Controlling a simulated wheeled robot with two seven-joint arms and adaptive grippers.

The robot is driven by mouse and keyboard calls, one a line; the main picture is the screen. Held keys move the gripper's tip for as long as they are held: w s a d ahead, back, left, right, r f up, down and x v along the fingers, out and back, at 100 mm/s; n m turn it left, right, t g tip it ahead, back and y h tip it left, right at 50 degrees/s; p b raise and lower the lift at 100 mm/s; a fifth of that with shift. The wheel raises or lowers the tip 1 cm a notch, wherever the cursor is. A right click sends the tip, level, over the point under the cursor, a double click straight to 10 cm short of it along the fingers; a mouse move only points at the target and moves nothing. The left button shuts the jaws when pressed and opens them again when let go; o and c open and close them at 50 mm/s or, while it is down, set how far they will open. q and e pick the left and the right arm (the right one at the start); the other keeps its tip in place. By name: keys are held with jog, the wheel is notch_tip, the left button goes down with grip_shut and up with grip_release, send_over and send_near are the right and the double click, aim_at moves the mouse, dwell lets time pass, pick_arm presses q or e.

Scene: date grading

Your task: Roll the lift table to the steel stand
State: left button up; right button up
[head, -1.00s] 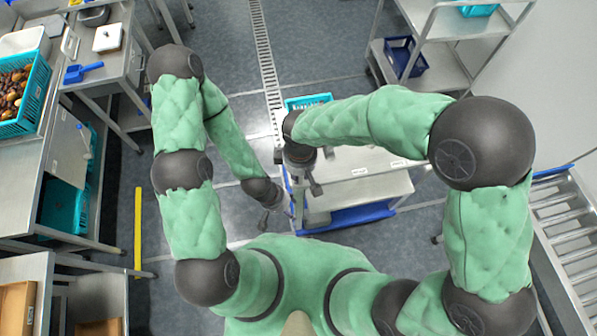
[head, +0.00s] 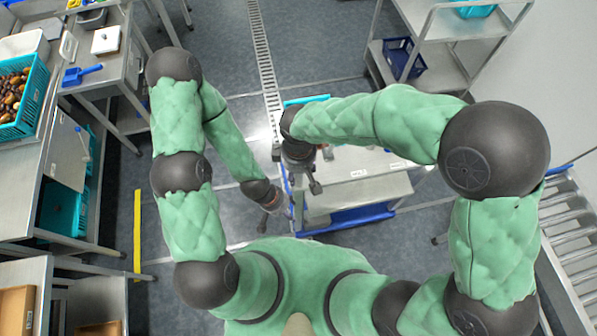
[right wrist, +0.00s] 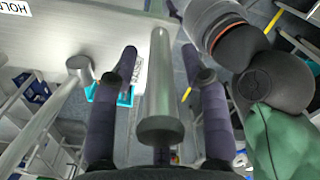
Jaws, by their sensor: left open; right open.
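The lift table (head: 373,166) has a pale steel top with labels and a blue lower frame (head: 350,218). It stands just in front of me in the head view, partly hidden by my right arm. My right gripper (head: 311,181) is over its left end, pointing down. In the right wrist view a steel bar (right wrist: 161,95) lies between the open fingers of my right gripper (right wrist: 164,75), with gaps on both sides. My left gripper (head: 272,212) is open and lower, beside the table's left end. I cannot tell which steel furniture is the stand.
Steel worktables (head: 22,190) line the left, with a teal crate of dates (head: 37,105). A steel shelf rack (head: 432,85) stands at upper right, and a roller conveyor (head: 572,235) at right. A yellow floor strip (head: 137,235) and drain (head: 266,60) mark open floor.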

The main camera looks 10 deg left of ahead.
notch_tip(320, 180, up, 10)
dwell(0.4)
dwell(0.5)
